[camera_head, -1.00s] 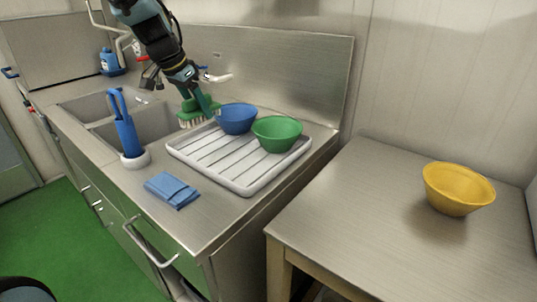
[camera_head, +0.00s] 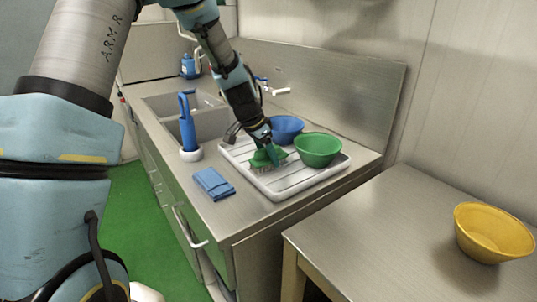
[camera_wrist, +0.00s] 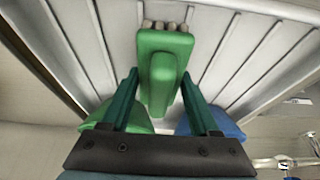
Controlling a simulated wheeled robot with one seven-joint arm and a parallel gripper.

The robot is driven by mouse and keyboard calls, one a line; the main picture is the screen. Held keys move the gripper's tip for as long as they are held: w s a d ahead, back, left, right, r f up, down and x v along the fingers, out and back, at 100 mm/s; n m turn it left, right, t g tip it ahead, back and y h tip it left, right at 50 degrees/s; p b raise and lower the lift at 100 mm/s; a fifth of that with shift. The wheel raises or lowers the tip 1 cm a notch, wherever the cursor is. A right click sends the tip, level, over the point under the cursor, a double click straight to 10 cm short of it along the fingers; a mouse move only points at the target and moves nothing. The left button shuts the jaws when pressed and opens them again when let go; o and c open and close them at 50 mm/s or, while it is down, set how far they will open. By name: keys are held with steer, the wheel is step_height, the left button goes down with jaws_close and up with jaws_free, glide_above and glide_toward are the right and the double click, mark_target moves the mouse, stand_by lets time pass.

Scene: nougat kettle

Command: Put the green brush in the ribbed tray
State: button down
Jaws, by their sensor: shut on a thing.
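The green brush (camera_head: 262,158) is in my gripper (camera_head: 271,146), over the left part of the ribbed tray (camera_head: 287,191) in the head view. Its pale bristles point down at the tray; I cannot tell whether they touch it. In the wrist view the green brush (camera_wrist: 162,62) sits between the two dark green fingers of my gripper (camera_wrist: 158,95), with the white ribs of the tray (camera_wrist: 222,52) beyond it. A green bowl (camera_head: 318,147) and a blue bowl (camera_head: 286,128) stand in the tray to the right and behind.
A folded blue cloth (camera_head: 213,183) lies left of the tray. A blue-handled brush stands in a white holder (camera_head: 190,154) by the sinks (camera_head: 205,122). A yellow bowl (camera_head: 494,234) is on the right table. A tap (camera_head: 272,88) is behind.

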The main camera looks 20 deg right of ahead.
steer(key=shift+f, duration=0.1)
steer(key=shift+f, duration=0.15)
steer(key=shift+c, duration=0.6)
jaws_free()
